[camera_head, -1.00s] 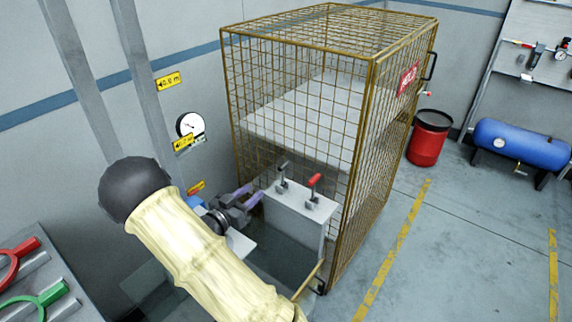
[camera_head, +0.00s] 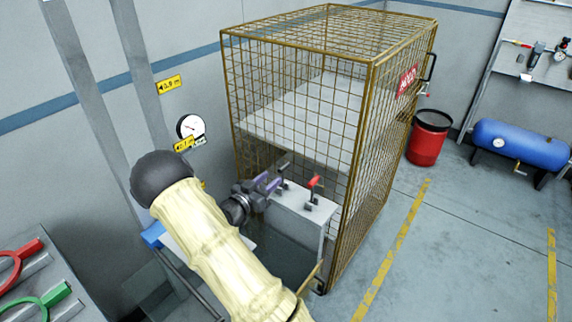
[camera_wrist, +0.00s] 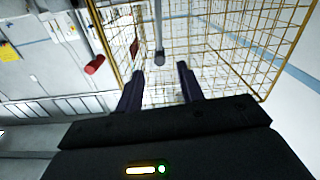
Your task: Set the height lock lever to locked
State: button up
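Two levers stand on a grey box at the front of the cage: one with a dark grey knob (camera_head: 283,167) and one with a red handle (camera_head: 314,182). No label shows which is the height lock. My gripper (camera_head: 268,182) is open just left of the grey lever, fingers pointing at it. In the wrist view, the grey lever (camera_wrist: 159,56) lies between and beyond the two spread fingers (camera_wrist: 159,82), with nothing gripped. The grey lever's base is partly hidden by my gripper in the head view.
The mesh cage (camera_head: 300,100) rises right behind the levers. A wall gauge (camera_head: 190,127) and yellow height tags (camera_head: 169,84) are at left. A red drum (camera_head: 429,140) and blue tank (camera_head: 520,145) stand at right, with clear floor before them.

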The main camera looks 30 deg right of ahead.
aim_at(286, 163)
jog(key=p+x, duration=0.1)
jog(key=x, duration=0.8)
jog(key=shift+w+d, duration=0.1)
jog(key=shift+d, duration=0.05)
jog(key=shift+c, duration=0.5)
grip_shut()
